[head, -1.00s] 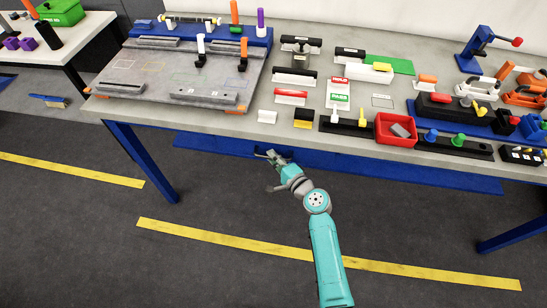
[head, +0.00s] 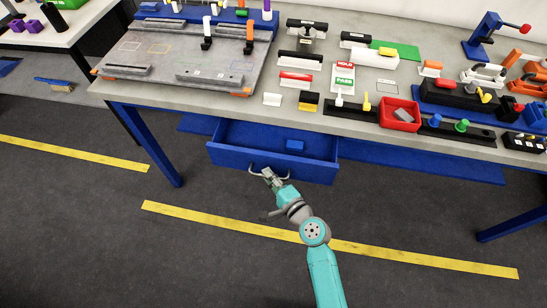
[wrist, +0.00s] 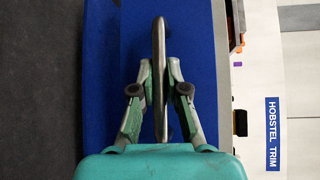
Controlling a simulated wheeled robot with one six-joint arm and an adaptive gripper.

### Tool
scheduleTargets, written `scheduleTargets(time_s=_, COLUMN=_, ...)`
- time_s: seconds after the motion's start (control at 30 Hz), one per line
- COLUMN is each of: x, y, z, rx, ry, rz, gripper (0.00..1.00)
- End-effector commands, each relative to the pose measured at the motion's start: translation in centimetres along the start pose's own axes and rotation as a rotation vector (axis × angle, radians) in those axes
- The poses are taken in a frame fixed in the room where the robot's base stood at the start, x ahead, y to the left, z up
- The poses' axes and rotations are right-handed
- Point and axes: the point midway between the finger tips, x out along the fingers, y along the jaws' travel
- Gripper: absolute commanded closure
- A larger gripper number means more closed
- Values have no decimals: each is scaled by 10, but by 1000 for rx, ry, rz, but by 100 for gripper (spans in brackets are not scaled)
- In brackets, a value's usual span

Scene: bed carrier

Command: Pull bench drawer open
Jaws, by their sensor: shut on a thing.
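The blue bench drawer (head: 230,157) stands pulled out from under the grey bench top, with its inside showing in the head view. My gripper (head: 266,174) is at the metal bar handle (head: 256,168) on the drawer front. In the wrist view, the fingers of my gripper (wrist: 160,80) are shut on the handle (wrist: 159,40), one on each side of the bar. The blue drawer front (wrist: 195,60) fills the space behind it. The fingers hide part of the handle.
The bench (head: 180,95) carries a grey fixture plate, a red bin (head: 400,115) and several tools. A blue bench leg (head: 150,145) stands left of the drawer. The dark floor in front is clear, with yellow lines (head: 220,223).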

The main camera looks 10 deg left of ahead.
Motion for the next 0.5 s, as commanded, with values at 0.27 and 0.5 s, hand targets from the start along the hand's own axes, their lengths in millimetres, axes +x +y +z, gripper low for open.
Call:
scheduleTargets(time_s=0.27, x=-50, y=16, z=50, rx=1, ry=-2, rz=4, gripper=100)
scheduleTargets(time_s=0.5, x=-76, y=22, z=76, rx=1, ry=-1, rz=2, gripper=100)
